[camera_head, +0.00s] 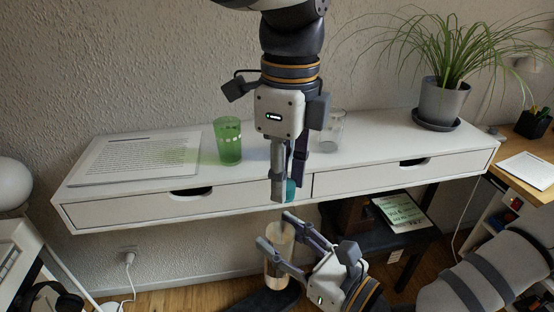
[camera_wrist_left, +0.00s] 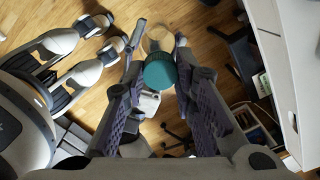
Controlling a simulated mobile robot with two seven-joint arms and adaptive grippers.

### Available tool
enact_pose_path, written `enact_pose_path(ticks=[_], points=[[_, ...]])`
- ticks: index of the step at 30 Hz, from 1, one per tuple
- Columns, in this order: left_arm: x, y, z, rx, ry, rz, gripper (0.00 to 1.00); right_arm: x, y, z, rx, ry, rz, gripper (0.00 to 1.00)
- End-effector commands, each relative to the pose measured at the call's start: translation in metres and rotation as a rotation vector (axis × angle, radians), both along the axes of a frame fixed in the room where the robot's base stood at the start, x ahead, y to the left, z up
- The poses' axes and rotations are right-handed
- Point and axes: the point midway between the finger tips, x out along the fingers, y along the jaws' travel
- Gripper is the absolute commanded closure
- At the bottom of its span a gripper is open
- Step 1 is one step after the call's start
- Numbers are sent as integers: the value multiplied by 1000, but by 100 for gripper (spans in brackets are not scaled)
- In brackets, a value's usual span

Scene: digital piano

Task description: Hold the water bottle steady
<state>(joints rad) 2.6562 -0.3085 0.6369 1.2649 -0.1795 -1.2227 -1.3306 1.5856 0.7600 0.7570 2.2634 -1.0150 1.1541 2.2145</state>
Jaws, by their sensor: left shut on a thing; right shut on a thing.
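The water bottle (camera_head: 279,239) is a clear cylinder held nearly upright in front of the white shelf. My right gripper (camera_head: 277,254) is shut around its side. Above it, my left gripper (camera_head: 283,189) points down and is shut on a teal cap (camera_head: 291,190), largely hidden by the fingers in the head view. The cap shows between the fingers in the left wrist view (camera_wrist_left: 160,73), with a faint clear rim (camera_wrist_left: 157,38) beyond it. In the head view, a gap shows between the cap and the bottle's top.
The white shelf (camera_head: 240,195) with two drawers carries papers (camera_head: 137,158), a green cup (camera_head: 228,141), a clear glass (camera_head: 331,132) and a potted plant (camera_head: 443,100). A dark stool (camera_head: 385,245) with a book stands below at the right.

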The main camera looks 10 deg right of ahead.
Motion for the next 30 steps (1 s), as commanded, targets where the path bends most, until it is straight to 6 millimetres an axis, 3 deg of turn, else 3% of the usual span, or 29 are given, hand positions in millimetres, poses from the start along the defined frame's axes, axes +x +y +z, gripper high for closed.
enact_pose_path(ticks=[3,6,9,18,19,21,30], points=[[3,-3,3,-13,-27,390,100,-4,6,3,-2,-10,22,100],[4,-2,3,-13,-34,629,100,-5,6,3,-1,-9,23,100],[4,-2,3,-12,-41,752,100,-5,6,3,-1,-9,22,100],[5,-1,4,-10,-49,783,100,-5,6,3,-2,-8,22,100],[5,-1,4,-10,-49,782,71,-5,6,3,-2,-8,22,100],[5,-1,4,-9,-49,782,55,-5,5,3,-1,-8,20,100],[3,-1,7,-4,-42,780,55,-2,3,2,0,-6,11,100]])
